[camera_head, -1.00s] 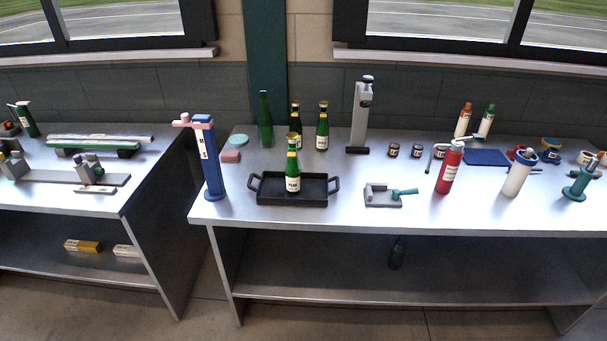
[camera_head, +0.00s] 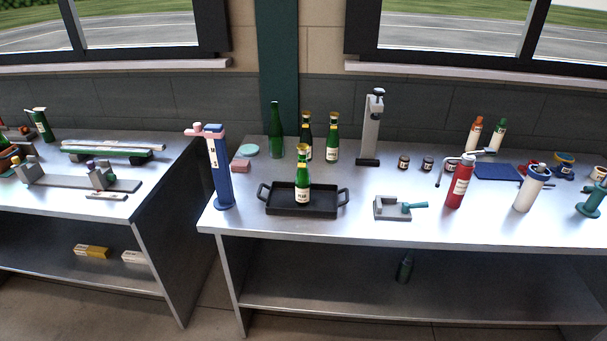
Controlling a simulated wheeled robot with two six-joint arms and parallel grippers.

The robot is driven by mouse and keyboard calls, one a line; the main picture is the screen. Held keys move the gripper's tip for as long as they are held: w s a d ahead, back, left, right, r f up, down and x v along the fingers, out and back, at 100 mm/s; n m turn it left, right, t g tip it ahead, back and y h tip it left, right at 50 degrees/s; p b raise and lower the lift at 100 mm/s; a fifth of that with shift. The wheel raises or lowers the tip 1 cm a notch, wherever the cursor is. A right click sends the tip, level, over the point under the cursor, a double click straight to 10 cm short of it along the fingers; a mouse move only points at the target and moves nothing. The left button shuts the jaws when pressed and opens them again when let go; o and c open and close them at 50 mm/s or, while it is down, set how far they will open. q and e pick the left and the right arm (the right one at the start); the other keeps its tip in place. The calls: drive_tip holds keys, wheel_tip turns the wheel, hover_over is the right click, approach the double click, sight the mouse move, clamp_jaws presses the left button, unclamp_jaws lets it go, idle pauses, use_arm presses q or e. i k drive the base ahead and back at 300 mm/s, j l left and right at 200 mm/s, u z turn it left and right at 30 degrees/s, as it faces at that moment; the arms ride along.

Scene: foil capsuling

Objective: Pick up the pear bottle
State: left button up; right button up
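A green bottle with a gold top and a pale label, which seems to read PEAR, (camera_head: 302,182) stands upright in a black two-handled tray (camera_head: 328,211) on the right-hand metal table. Two similar green bottles with gold tops, one on the left (camera_head: 306,138) and one on the right (camera_head: 332,139), stand behind the tray. A plain green bottle without a gold top (camera_head: 276,132) stands to their left. Neither of my grippers shows in the head view.
A blue and pink upright device (camera_head: 219,172) stands left of the tray. A grey press-like stand (camera_head: 371,130) is behind on the right, and a grey clamp with a teal handle (camera_head: 392,208) lies right of the tray. A red cylinder (camera_head: 459,186) stands further right. A gap separates the two tables.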

sight(302, 177)
drive_tip(key=i+l+u, duration=0.1)
drive_tip(key=i+l, duration=0.15)
drive_tip(key=i+l+u, duration=0.1)
drive_tip(key=i+l, duration=0.15)
drive_tip(key=l, duration=0.2)
drive_tip(key=i+l, duration=0.2)
drive_tip(key=l, duration=0.15)
drive_tip(key=i+l+u, duration=0.15)
drive_tip(key=i+l, duration=0.1)
drive_tip(key=l, duration=0.1)
